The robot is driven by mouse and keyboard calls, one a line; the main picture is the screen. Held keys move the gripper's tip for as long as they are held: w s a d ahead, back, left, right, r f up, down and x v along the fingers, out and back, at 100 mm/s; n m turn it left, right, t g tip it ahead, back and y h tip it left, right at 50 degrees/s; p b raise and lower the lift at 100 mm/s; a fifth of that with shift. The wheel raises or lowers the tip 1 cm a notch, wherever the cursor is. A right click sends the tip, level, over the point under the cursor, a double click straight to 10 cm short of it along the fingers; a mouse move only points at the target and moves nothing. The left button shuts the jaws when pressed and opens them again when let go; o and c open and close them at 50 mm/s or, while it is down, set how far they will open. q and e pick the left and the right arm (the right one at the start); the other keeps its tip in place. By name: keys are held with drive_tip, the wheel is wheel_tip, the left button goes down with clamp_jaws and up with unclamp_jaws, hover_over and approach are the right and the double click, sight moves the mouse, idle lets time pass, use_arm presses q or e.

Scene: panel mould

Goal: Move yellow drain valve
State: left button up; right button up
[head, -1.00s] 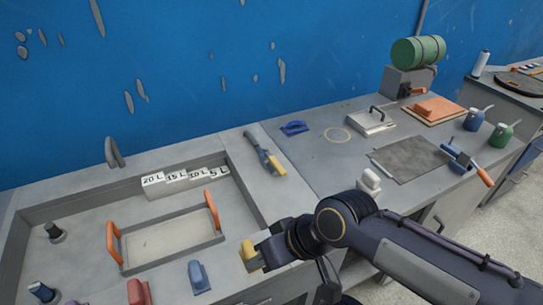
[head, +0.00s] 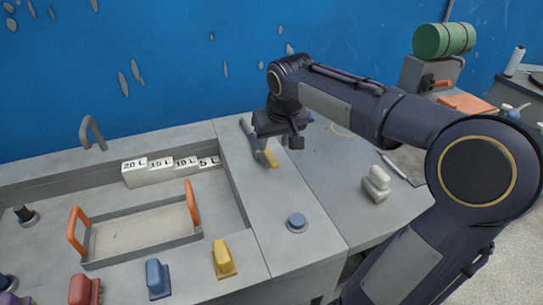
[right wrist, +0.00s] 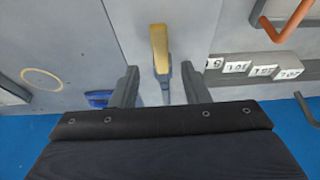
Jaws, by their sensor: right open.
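The yellow drain valve (head: 223,258), a block-shaped handle, stands on the front ledge of the sink in the head view, to the right of a blue one (head: 157,278) and a red one (head: 84,290). My right gripper (head: 279,146) is far behind it, over the counter strip right of the sink. It also shows in the right wrist view (right wrist: 160,88), with its fingers apart and nothing gripped. A yellow-handled tool (right wrist: 159,48) lies below and between those fingers; in the head view its yellow end (head: 271,159) shows beside the gripper. My left gripper is not in view.
The sink holds an orange-handled tray (head: 140,237) and white litre-marked blocks (head: 148,172). A round blue knob (head: 297,222) sits on the counter strip. A whitish block (head: 376,185) stands to the right. A blue item (right wrist: 97,98) lies near the wall.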

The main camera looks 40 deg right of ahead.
sight(270, 156)
drive_tip(key=x, duration=0.5)
drive_tip(key=shift+f+b, duration=0.25)
drive_tip(key=shift+b, duration=0.05)
clamp_jaws()
